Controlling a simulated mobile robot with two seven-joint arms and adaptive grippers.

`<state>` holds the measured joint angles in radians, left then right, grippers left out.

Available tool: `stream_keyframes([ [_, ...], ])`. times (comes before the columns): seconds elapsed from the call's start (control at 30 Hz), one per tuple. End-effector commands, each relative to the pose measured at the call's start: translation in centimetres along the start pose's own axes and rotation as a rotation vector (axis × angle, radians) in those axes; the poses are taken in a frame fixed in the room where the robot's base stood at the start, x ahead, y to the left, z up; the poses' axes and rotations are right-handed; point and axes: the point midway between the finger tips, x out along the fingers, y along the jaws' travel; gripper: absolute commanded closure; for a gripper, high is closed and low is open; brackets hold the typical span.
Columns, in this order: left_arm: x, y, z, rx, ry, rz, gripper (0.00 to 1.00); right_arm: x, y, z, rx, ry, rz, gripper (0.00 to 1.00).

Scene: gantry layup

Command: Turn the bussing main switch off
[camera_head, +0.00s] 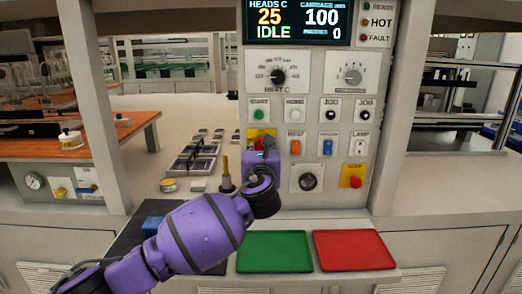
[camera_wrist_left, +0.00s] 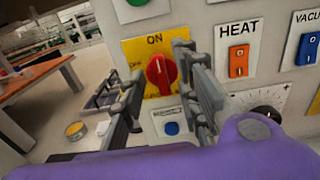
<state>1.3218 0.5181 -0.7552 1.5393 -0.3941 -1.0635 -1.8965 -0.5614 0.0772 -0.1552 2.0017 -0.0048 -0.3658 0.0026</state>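The main switch is a red rotary knob (camera_wrist_left: 160,74) on a yellow plate (camera_wrist_left: 133,48) marked ON at the top. Its handle stands about upright, towards the ON mark. In the head view my left arm and gripper (camera_head: 266,147) cover most of the plate (camera_head: 254,134), and the knob is hidden there. In the left wrist view my left gripper (camera_wrist_left: 158,82) is open, with one finger to each side of the knob. I see gaps between the fingers and the knob and cannot tell how deep the fingers reach. My right gripper is not in view.
Close by are an orange HEAT switch (camera_wrist_left: 239,60), a blue button (camera_wrist_left: 171,128) below the plate, and a dial (camera_head: 307,180). A yellow plate with a red button (camera_head: 355,177) is at lower right. Green (camera_head: 274,251) and red (camera_head: 353,249) trays lie on the ledge. The display (camera_head: 298,22) reads IDLE.

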Motion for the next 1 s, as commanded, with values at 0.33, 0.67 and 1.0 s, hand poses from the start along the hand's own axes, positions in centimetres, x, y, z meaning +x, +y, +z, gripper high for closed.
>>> stream_keyframes([
  [0.33,0.4,0.0,0.1,-0.001,-0.001,-0.001,0.73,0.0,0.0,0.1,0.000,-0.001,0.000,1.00],
  [0.67,0.4,0.0,0.0,-0.001,0.000,-0.001,1.00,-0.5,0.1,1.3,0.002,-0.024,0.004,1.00],
  [1.0,0.3,0.0,0.5,-0.055,-0.002,0.000,1.00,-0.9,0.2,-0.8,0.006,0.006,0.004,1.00],
])
